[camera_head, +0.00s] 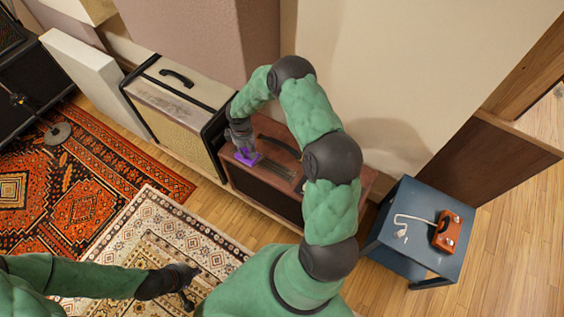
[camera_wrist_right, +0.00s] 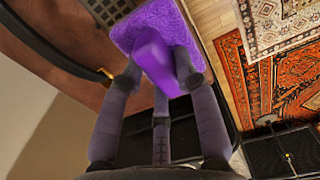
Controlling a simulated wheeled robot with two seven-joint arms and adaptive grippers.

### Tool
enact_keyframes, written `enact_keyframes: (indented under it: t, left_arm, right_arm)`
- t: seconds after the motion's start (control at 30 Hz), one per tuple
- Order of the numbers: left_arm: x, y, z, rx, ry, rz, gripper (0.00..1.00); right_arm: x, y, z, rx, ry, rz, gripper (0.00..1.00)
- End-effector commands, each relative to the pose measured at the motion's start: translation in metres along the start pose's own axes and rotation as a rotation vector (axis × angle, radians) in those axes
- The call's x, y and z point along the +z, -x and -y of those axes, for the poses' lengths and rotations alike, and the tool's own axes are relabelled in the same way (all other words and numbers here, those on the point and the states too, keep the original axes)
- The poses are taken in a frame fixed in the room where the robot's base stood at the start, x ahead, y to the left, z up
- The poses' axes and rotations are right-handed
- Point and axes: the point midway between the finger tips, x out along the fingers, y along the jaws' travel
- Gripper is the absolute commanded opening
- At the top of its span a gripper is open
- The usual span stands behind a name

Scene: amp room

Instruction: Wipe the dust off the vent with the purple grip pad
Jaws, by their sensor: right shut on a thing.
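The purple grip pad (camera_head: 247,158) is at the left end of the reddish-brown amplifier's top (camera_head: 296,153). In the right wrist view the pad has a fuzzy flat base (camera_wrist_right: 178,18) and a smooth raised grip (camera_wrist_right: 154,62). My right gripper (camera_head: 242,146) is shut on that grip; whether the pad touches the top is unclear. A slatted vent (camera_head: 273,181) lies on the amplifier's top, just right of the pad. Dust on it is too small to make out. My left gripper (camera_head: 190,284) appears open and empty, low over the patterned rugs.
A cream amplifier (camera_head: 180,98) with a grey-smudged top stands left of the brown one. The brown amplifier's dark carrying handle (camera_head: 279,146) rises behind the vent. A blue-grey side table (camera_head: 404,255) bears an orange pedal (camera_head: 447,231) and cable. The wall is close behind.

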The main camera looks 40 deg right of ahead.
Motion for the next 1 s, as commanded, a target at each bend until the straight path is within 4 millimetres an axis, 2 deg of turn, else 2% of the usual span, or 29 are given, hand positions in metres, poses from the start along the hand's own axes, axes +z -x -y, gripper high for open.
enact_keyframes:
  t: [0.1, 0.37, 1.0]
  left_arm:
    - [0.0, 0.009, -0.003, 0.0, 0.0, 0.0, 0.0]
    - [0.001, 0.019, -0.007, 0.0, 0.0, 0.0, 0.0]
    - [0.001, 0.019, -0.007, 0.0, 0.0, 0.0, 0.0]
  right_arm:
    - [-0.002, 0.014, 0.001, 0.0, 0.0, -0.001, 0.06]
    - [-0.005, 0.033, 0.004, -0.001, -0.001, 0.001, 0.06]
    - [-0.006, 0.037, 0.005, 0.0, -0.003, 0.0, 0.06]
